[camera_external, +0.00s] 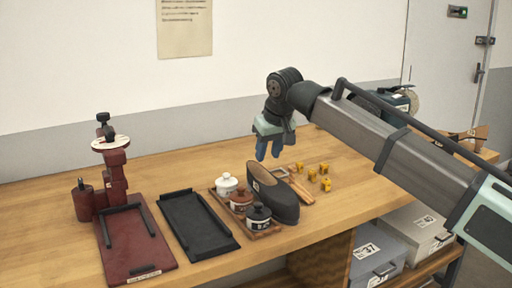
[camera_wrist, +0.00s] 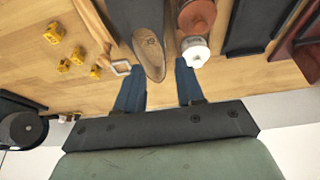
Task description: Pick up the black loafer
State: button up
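The black loafer (camera_external: 277,198) stands on the wooden table, its dark opening facing up, just right of a small tray of pots. In the wrist view the loafer (camera_wrist: 149,45) shows at the top middle, with a tan insole at its near end. My gripper (camera_external: 268,153) is above the table, over or just behind the loafer's far end. In the wrist view my gripper (camera_wrist: 159,82) has its two blue fingers spread apart, with the loafer's end lying between and beyond their tips. The gripper is open and empty. Part of the loafer is cut off by the wrist view's top edge.
White (camera_external: 227,185), brown and black pots stand on a tray close left of the loafer. A black tray (camera_external: 197,223) and a red stand (camera_external: 135,241) are farther left. Several yellow pieces (camera_external: 326,183) and a wooden-framed item (camera_external: 299,189) lie to the right.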

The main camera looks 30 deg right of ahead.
aim_at(258, 183)
jog(key=shift+m, duration=0.6)
jog(key=x, duration=0.8)
jog(key=shift+w+a+f, duration=0.1)
jog(key=shift+w+f, duration=0.15)
jog(key=shift+w, duration=0.05)
jog(key=shift+x, duration=2.6)
jog(key=shift+w+a, duration=0.1)
jog(key=shift+w, duration=0.05)
grip_shut()
jog(key=shift+r, duration=0.1)
